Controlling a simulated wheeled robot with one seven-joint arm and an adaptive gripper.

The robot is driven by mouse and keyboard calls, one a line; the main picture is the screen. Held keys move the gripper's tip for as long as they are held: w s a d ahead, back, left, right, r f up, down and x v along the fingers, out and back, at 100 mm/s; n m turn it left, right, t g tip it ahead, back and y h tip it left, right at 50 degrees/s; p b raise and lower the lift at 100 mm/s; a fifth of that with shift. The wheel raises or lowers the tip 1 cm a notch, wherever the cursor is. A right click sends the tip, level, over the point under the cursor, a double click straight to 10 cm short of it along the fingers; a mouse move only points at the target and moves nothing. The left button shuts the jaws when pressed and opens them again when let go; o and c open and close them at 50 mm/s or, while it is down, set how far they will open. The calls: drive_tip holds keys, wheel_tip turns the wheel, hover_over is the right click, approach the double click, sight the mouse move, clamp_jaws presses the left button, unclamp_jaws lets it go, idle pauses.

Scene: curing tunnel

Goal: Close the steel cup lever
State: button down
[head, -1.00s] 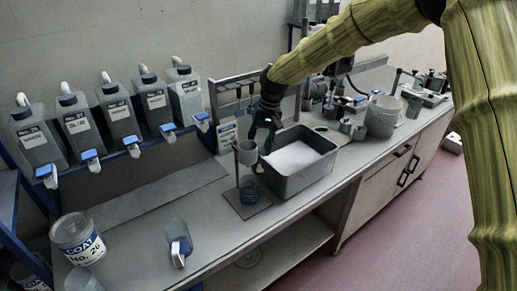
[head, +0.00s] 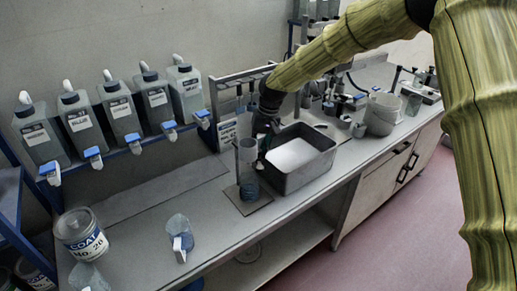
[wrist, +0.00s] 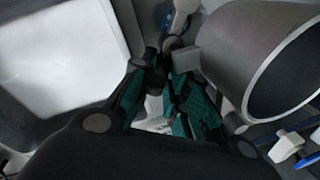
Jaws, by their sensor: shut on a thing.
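The steel cup (head: 248,150) stands on its stand above a small blue-tinted beaker (head: 249,187) on the bench. In the wrist view the cup (wrist: 262,60) fills the upper right, tilted in the picture, with its open rim facing right. My gripper (head: 265,130) is at the cup's right side, beside the grey tub. In the wrist view my gripper's green-padded fingers (wrist: 165,75) are close together, shut on a small part by the cup's side, apparently its lever (wrist: 187,59). The fingers hide much of that part, so its exact position cannot be told.
A grey tub (head: 328,163) with white contents stands just right of the cup. Several labelled bottles (head: 120,112) hang on a rack at left. A clear jug (head: 179,229) and a COAT can (head: 82,233) stand on the front left bench. A bucket (head: 384,112) stands farther right.

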drive_tip(key=shift+d, duration=0.1)
drive_tip(key=shift+s+d+m+t+h+p, duration=0.15)
drive_tip(key=shift+s+d+m+t+p, duration=0.25)
drive_tip(key=shift+m, duration=1.55)
drive_tip(key=shift+s+d+m+t+h+p, duration=0.1)
drive_tip(key=shift+s+d+m+t+h, duration=0.3)
drive_tip(key=shift+m, duration=1.6)
drive_tip(key=shift+s+d+m+t+y+p, duration=0.2)
drive_tip(key=shift+d+m, duration=0.45)
drive_tip(key=shift+m, duration=1.3)
drive_tip(key=shift+f, duration=0.1)
drive_tip(key=c, duration=1.4)
unclamp_jaws()
drive_tip(key=shift+w, duration=0.1)
drive_tip(key=v, duration=1.2)
drive_tip(key=shift+a, duration=0.1)
